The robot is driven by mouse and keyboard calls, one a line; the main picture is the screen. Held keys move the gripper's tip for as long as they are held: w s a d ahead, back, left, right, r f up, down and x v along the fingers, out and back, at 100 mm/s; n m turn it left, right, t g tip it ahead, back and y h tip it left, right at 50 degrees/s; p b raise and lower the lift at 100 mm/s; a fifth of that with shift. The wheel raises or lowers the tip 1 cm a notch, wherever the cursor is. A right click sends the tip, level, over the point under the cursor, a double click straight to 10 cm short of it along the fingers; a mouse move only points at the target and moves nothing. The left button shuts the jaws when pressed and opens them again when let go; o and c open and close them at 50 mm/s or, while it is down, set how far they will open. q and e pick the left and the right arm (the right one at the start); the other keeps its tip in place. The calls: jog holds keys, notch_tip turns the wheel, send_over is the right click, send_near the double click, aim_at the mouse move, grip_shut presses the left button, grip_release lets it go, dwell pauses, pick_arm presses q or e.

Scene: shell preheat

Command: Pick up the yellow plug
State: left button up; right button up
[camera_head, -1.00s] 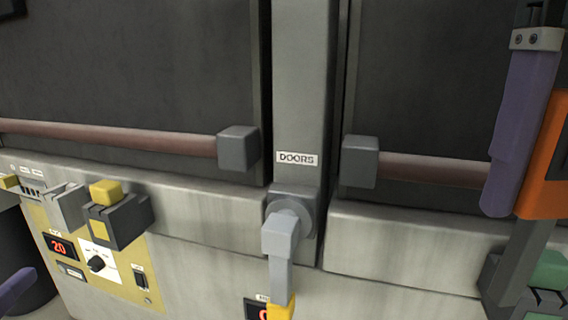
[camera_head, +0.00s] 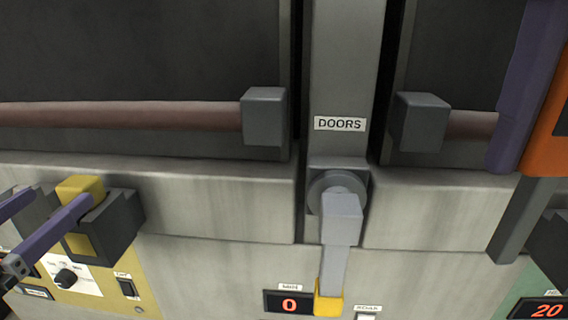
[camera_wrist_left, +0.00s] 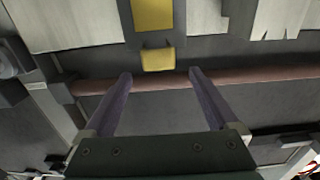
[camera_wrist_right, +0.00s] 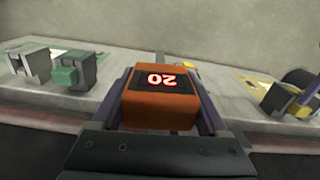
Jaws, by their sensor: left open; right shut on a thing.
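The yellow plug (camera_head: 82,186) sits in a dark grey holder (camera_head: 122,218) with a yellow stripe on the front, at the left of the head view. My left gripper (camera_head: 61,196) is open, and one purple finger crosses in front of the holder. In the left wrist view the plug (camera_wrist_left: 157,60) lies between the lines of the two fingers, just beyond the tips of my left gripper (camera_wrist_left: 160,73). No grip on it shows. My right gripper (camera_wrist_right: 160,72) is shut on an orange box (camera_wrist_right: 160,108) with a red "20" display.
A grey lever with a yellow end (camera_head: 329,298) hangs below the "DOORS" label (camera_head: 340,124). Reddish door bars (camera_head: 120,115) run across the dark doors. A yellow control panel (camera_head: 110,285) is below the holder. A green plug (camera_wrist_right: 66,76) shows in the right wrist view.

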aim_at(71, 197)
pick_arm(q)
jog(key=w, duration=0.3)
jog(key=w+f+b, duration=0.1)
jog(key=shift+w+d, duration=0.25)
jog(key=shift+w, duration=0.65)
grip_shut()
